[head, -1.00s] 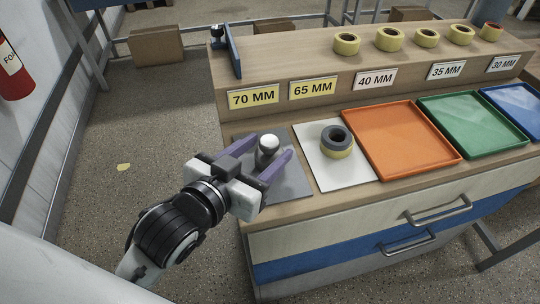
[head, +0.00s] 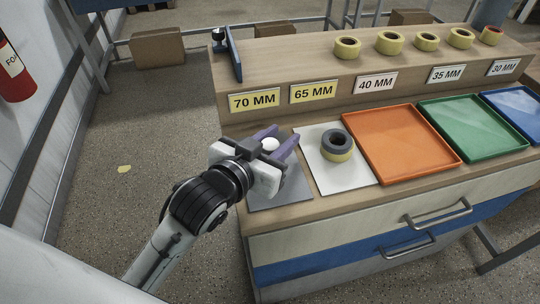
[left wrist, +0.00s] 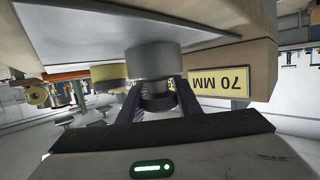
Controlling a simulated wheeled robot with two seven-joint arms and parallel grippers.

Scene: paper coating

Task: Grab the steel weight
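The steel weight stands on the dark grey mat (head: 282,190) at the counter's left end. Its round pale knob (head: 270,144) shows in the head view, and the gripper hides the rest. In the left wrist view, which is upside down, its wide grey body (left wrist: 153,60) and narrower dark neck show. My left gripper (head: 277,141) has its two purple fingers apart, one on each side of the weight's upper part. They look open, with small gaps beside the neck. My right gripper is not in view.
A grey-and-yellow tape stack (head: 338,146) stands on a white sheet (head: 345,180) right of the mat. Orange (head: 400,142), green (head: 472,126) and blue (head: 520,108) trays lie further right. A raised shelf (head: 300,68) with size labels and several yellow rolls runs behind.

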